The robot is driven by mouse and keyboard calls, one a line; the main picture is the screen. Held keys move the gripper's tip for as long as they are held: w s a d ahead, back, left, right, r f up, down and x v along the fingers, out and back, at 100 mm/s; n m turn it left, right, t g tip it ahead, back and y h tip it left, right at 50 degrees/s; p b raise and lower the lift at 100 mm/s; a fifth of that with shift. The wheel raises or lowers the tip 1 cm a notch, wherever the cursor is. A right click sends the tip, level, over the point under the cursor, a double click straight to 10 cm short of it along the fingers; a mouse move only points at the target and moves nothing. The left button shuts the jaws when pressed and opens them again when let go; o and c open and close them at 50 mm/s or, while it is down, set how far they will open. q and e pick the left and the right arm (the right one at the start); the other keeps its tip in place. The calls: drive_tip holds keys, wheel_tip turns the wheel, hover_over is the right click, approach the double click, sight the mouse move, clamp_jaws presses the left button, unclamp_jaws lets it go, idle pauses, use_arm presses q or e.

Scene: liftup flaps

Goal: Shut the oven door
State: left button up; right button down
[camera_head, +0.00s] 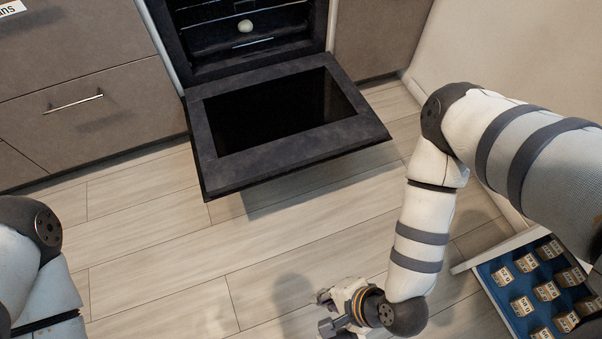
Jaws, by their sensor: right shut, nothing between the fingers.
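The oven door (292,121) hangs open in the head view, folded down and out from the oven's lower edge. It is a dark grey frame around a black glass pane. Behind it the oven (247,30) shows its open cavity, with racks and a small pale round thing inside. My right gripper (325,312) is at the bottom middle, over the floor, in front of and below the door and apart from it. It is shut and empty. My left arm shows at the lower left edge; its gripper is outside the view.
Brown cabinets flank the oven; the left one has a drawer with a metal handle (74,104). A blue tray (484,269) with several small labelled blocks stands at the lower right, beside my right arm. The wooden floor (150,240) before the door is clear.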

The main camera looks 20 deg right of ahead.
drive_tip(key=w+d+f+m+t+h+b, duration=0.1)
drive_tip(key=w+f+m+t+b, duration=0.6)
drive_tip(key=w+f+m, duration=0.6)
drive_tip(key=w+d+f+m+t+h+b, duration=0.1)
drive_tip(key=w+d+m+t+b, duration=0.2)
drive_tip(key=w, duration=0.7)
drive_tip(key=w+d+f+m+h+b, duration=0.2)
drive_tip(key=w+m+b, duration=0.3)
drive_tip(key=w, duration=0.4)
use_arm(q)
drive_tip(key=s+f+g, duration=0.1)
drive_tip(key=s+f, duration=0.1)
drive_tip(key=f, duration=0.5)
drive_tip(key=s+f+g, duration=0.1)
drive_tip(key=s+f, duration=0.2)
drive_tip(key=f, duration=0.4)
drive_tip(key=shift+f+g, duration=0.3)
drive_tip(key=shift+g, duration=0.1)
use_arm(e)
drive_tip(key=shift+n, duration=0.7)
drive_tip(key=r, duration=0.1)
drive_tip(key=w+r, duration=0.1)
drive_tip(key=r, duration=0.2)
drive_tip(key=shift+w+d+r, duration=0.1)
drive_tip(key=shift+w+r, duration=0.05)
drive_tip(key=shift+w, duration=0.1)
use_arm(q)
drive_tip(key=shift+s, duration=0.1)
